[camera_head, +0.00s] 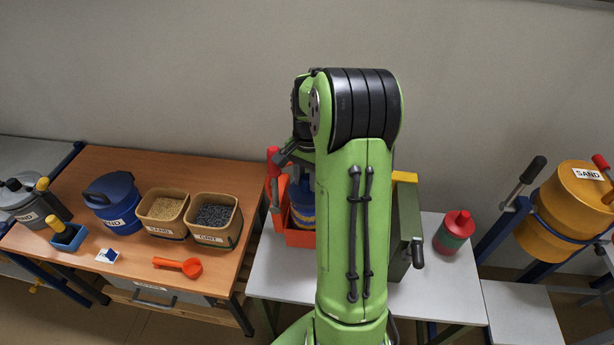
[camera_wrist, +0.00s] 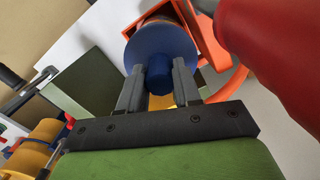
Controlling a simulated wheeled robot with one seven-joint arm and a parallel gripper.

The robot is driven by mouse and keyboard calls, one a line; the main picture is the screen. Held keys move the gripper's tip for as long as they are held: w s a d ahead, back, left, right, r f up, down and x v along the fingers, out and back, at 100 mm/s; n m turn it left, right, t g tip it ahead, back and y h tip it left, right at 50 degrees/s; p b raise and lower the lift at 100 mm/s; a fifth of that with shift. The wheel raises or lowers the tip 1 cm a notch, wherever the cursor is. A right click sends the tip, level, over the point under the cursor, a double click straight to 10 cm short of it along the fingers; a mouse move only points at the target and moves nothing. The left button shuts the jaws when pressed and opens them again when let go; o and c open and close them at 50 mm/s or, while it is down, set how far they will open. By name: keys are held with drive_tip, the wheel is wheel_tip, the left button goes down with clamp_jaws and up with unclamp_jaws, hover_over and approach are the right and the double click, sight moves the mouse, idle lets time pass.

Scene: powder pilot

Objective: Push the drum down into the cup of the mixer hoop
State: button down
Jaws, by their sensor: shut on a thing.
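The drum (camera_head: 302,215), blue with a yellowish part, stands at the orange mixer hoop (camera_head: 299,239) on the white table, partly behind my arm. In the wrist view the drum's round blue lid (camera_wrist: 150,46) faces the camera, with a blue knob on it. My gripper (camera_wrist: 160,84) is shut on this knob, one grey finger on each side. The orange hoop (camera_wrist: 208,42) shows close beside the drum, with a curved orange part below. How deep the drum sits in the cup is hidden. My gripper is hidden behind my arm in the head view.
A red handle (camera_head: 272,165) rises left of the hoop; a big red shape (camera_wrist: 275,40) is close in the wrist view. A grey-green box (camera_head: 404,230) with a crank and a red-green bottle (camera_head: 454,232) stand right. A wooden table (camera_head: 130,255) holds tubs and an orange scoop.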

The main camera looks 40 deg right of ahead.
sight(307, 191)
drive_tip(key=shift+f+b, duration=1.8)
drive_tip(key=shift+f, duration=0.65)
drive_tip(key=c, duration=0.7)
unclamp_jaws()
wheel_tip(307, 191, up, 16)
drive_tip(key=p, duration=0.2)
drive_tip(key=shift+d, duration=0.45)
drive_tip(key=shift+w+f, duration=0.15)
